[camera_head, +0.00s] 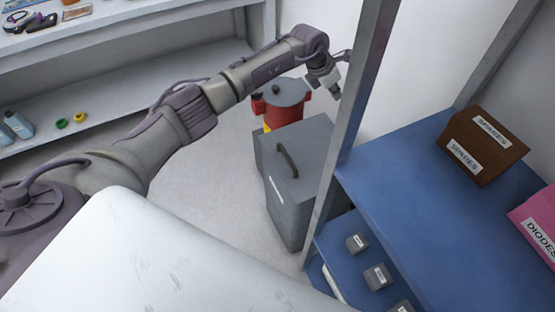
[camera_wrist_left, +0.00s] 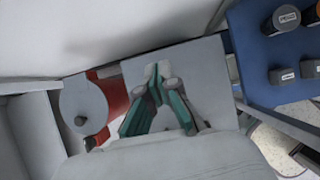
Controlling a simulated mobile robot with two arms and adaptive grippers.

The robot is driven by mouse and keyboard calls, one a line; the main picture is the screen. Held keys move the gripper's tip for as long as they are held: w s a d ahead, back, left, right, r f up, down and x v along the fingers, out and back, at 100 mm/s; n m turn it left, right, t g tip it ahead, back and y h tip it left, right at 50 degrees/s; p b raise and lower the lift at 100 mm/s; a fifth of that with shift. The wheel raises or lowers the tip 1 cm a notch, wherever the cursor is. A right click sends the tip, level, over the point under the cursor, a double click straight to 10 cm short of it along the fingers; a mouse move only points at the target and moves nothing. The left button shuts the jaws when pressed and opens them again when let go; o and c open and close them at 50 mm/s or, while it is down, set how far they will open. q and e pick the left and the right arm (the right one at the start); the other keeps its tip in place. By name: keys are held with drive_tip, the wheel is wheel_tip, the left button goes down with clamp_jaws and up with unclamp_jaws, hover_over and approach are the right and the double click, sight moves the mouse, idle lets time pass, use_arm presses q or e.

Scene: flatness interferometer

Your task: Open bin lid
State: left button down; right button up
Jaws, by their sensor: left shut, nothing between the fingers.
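A grey box-shaped bin (camera_head: 290,212) stands on the floor beside the shelf post. Its flat lid (camera_head: 312,145) lies shut on top and carries a dark bar handle (camera_head: 288,160). My left gripper (camera_head: 335,92) is above and beyond the bin, near the wall, clear of the lid. In the left wrist view my gripper (camera_wrist_left: 157,72) has its fingertips together and empty, over the grey lid (camera_wrist_left: 205,62). The fingers and wrist hide part of the lid there, and I cannot make out its handle. My right gripper is not in view.
A red can (camera_head: 285,112) with a round grey lid stands just behind the bin. The blue shelf (camera_head: 400,185) and its metal post (camera_head: 358,110) are close on the right, with a brown spares box (camera_head: 483,145). Floor left of the bin is clear.

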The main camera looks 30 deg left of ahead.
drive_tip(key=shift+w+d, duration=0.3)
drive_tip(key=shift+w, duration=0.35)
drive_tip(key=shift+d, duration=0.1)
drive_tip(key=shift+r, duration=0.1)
